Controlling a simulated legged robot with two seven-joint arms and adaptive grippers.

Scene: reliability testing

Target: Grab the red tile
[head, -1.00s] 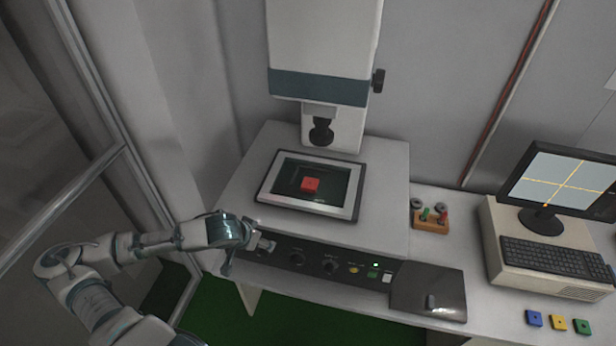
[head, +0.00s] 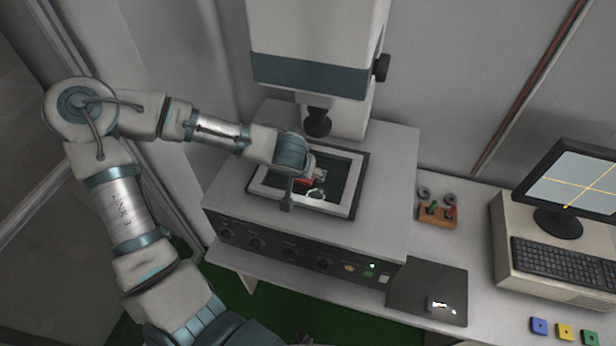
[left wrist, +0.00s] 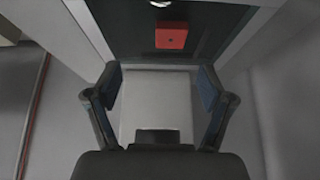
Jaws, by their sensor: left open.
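The red tile (left wrist: 171,36) lies on the dark glass stage of the testing machine, ahead of my left gripper's fingers in the left wrist view. In the head view the tile (head: 304,182) is mostly hidden behind my left gripper (head: 304,192). My left gripper is over the stage; in the left wrist view its two fingers (left wrist: 160,92) are spread wide with nothing between them. The tile is beyond the fingertips and apart from them. My right gripper is not in view.
The stage has a pale frame (head: 330,207), with the machine's dark nozzle (head: 318,122) above its back edge. A small wooden holder (head: 437,215), a monitor (head: 577,185) and a keyboard (head: 565,262) stand to the right. Blue, yellow and green tiles (head: 565,332) lie at the front right.

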